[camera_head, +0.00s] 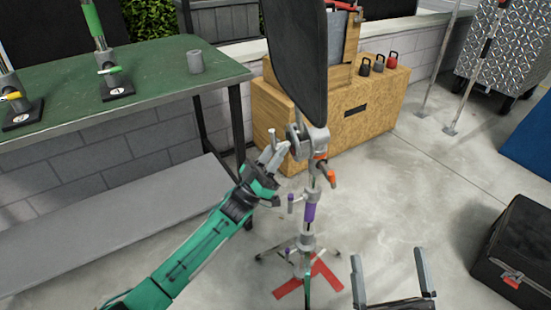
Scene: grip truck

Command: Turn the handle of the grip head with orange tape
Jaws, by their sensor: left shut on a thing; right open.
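A grey grip head (313,140) sits near the top of a stand, just below a large black flag panel (300,55). Orange tape (320,156) and an orange-tipped handle (328,176) show at the head's lower right. My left gripper (273,157) is at the head's left side, shut on a slim grey handle (271,137) that rises above its fingers. The fingers hide the handle's lower part. My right gripper (393,280) is open and empty at the bottom, right of the stand and apart from it.
Purple tape (310,212) marks the stand lower down, and its legs stand by a red floor mark (325,277). A green table (150,65) is at left, a wooden box (345,110) behind, a black case (515,255) at right. The floor between is clear.

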